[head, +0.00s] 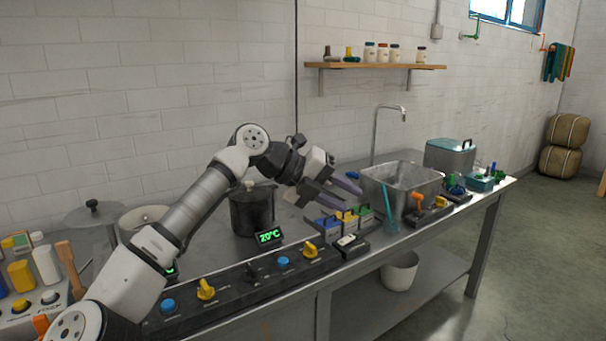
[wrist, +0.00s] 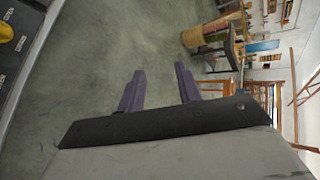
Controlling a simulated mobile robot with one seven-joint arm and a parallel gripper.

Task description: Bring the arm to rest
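My gripper (head: 338,189) is held in the air above the metal bench (head: 345,279), in front of the dark pot (head: 251,210) and left of the metal sink basin (head: 401,184). Its two purple-grey fingers stand apart in the head view. The wrist view also shows the gripper (wrist: 159,92) with a clear gap between the fingers and nothing in it. Beyond the fingers in that view is the grey-green floor (wrist: 130,45). My arm reaches from the lower left, bent at the elbow.
A control strip with knobs (head: 205,289) and a 20°C display (head: 270,236) line the bench's front edge. Small colored boxes (head: 347,222) stand below the gripper. A teal-lidded container (head: 450,156) is at the right. A wall shelf (head: 376,66) holds jars.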

